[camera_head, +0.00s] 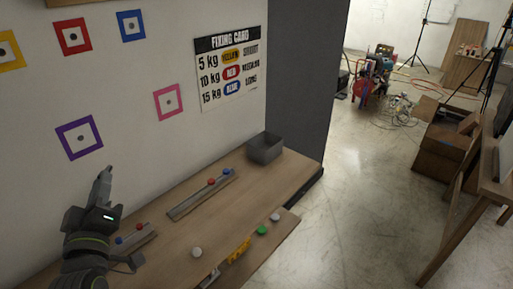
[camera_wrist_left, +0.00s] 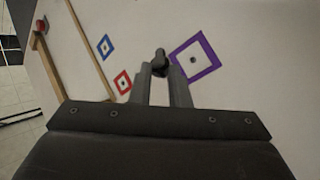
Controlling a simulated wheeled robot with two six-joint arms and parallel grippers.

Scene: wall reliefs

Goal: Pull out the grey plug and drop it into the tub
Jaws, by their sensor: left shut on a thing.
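My left gripper (camera_head: 105,178) is raised in front of the wall, below and right of the purple square. In the left wrist view its two fingers (camera_wrist_left: 161,84) are shut on a small dark grey plug (camera_wrist_left: 160,61), held at their tips. The plug looks clear of the wall, but the gap is hard to judge. The purple square (camera_head: 80,138) has a dark spot at its centre; it also shows in the left wrist view (camera_wrist_left: 207,49). The grey tub (camera_head: 264,148) stands at the far right end of the bench. My right gripper is out of view.
The wooden bench (camera_head: 165,230) carries a rail (camera_head: 190,201) with red and blue pegs, and another rail at left. White and green knobs and a yellow piece (camera_head: 238,250) lie at the front. Coloured squares and a fixing card (camera_head: 229,70) are on the wall.

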